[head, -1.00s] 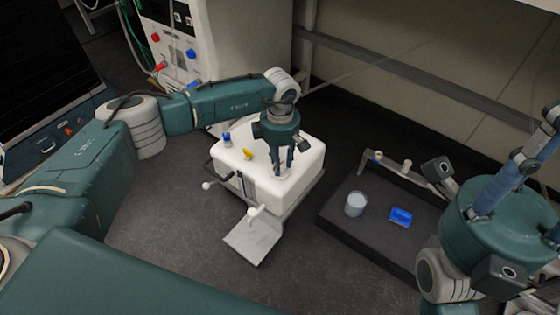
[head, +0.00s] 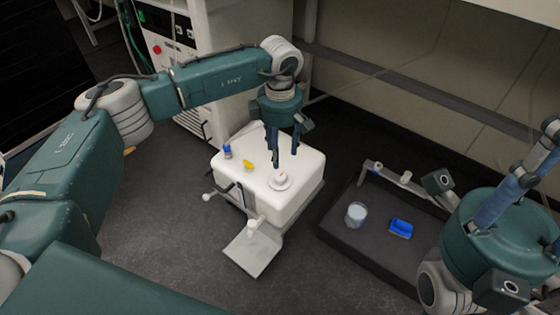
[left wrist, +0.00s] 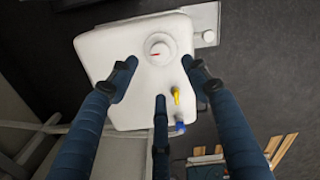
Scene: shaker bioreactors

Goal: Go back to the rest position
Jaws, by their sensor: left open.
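My left gripper (head: 286,150) points down above a white box-shaped device (head: 300,200). It is open and empty, with its fingers spread and apart from the device. In the left wrist view, the three fingers of the left gripper (left wrist: 158,85) frame the device top (left wrist: 140,85) with nothing between them. A round white knob with a red mark (head: 280,181) sits on the device top, just below the fingers; it also shows in the left wrist view (left wrist: 160,50). My right arm is at the right edge of the head view; whether its gripper is open cannot be told.
A yellow piece (head: 249,165) and a small blue-capped item (head: 227,151) are on the device top. A dark tray (head: 350,245) on the right holds a clear beaker (head: 356,214) and a blue object (head: 401,228). A white cabinet stands behind the left arm.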

